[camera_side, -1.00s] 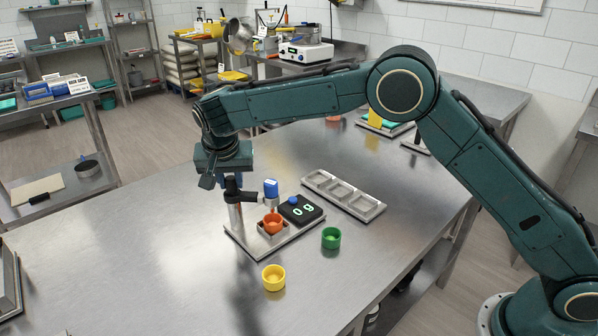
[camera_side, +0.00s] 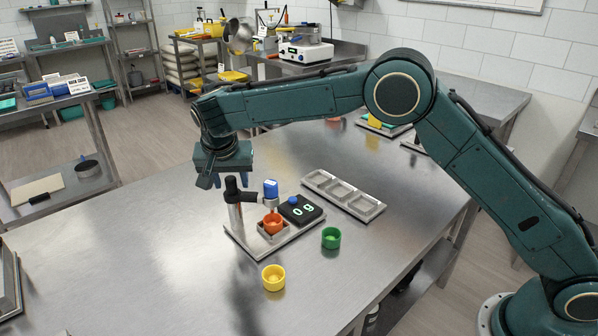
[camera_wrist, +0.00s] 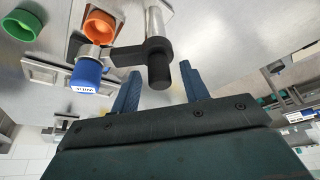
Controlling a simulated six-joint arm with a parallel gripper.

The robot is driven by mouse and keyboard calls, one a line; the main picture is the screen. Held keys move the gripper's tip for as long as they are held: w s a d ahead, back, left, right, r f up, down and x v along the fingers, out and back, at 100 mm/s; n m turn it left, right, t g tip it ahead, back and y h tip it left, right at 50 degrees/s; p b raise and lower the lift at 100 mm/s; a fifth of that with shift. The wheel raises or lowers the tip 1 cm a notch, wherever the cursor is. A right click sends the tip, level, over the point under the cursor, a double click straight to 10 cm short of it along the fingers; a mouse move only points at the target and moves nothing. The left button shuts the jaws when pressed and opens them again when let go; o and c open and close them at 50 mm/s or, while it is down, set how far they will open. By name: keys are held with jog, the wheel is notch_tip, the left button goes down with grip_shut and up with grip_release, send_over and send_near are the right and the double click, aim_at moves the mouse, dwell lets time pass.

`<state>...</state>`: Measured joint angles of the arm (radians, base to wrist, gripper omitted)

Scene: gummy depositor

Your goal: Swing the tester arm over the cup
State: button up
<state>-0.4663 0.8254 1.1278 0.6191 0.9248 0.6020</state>
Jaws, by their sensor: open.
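The tester has an upright post with a black cap (camera_side: 232,188) and a short black arm (camera_side: 249,197) reaching right to a blue head (camera_side: 271,187). The orange cup (camera_side: 272,223) sits in a square holder on the tester's plate. The head appears above the cup in the side view; exact alignment I cannot tell. The wrist view shows the black arm (camera_wrist: 142,53), blue head (camera_wrist: 87,75) and orange cup (camera_wrist: 98,26) close together. My gripper (camera_wrist: 158,82) is open and empty, its blue fingers apart, just behind and above the post cap.
A black scale (camera_side: 301,209) with a blue button reads 0 g beside the cup. A green cup (camera_side: 331,238) and a yellow cup (camera_side: 273,278) stand in front. A metal mould tray (camera_side: 372,207) lies to the right.

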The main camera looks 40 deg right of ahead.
jog(key=shift+r, duration=0.15)
jog(key=v, duration=1.1)
jog(key=shift+r, duration=0.35)
jog(key=shift+s+a, duration=0.1)
jog(key=shift+a, duration=0.05)
jog(key=shift+r, duration=0.1)
jog(key=s+d+r+n+t, duration=0.1)
jog(key=s+d+r+n, duration=0.1)
jog(key=s+d+r, duration=0.45)
jog(key=s+d+r+n, duration=0.2)
jog(key=s+d+r, duration=0.2)
jog(key=s+d, duration=0.5)
jog(key=s+d+f+n+y, duration=0.1)
jog(key=s+f, duration=0.3)
jog(key=s, duration=0.7)
jog(key=s+d+f+n+t+y, duration=0.1)
jog(key=s+d+f, duration=0.3)
jog(key=s, duration=0.7)
jog(key=shift+s+d+f+n+y, duration=0.25)
jog(key=shift+f+n+y, duration=0.2)
jog(key=shift+n, duration=0.45)
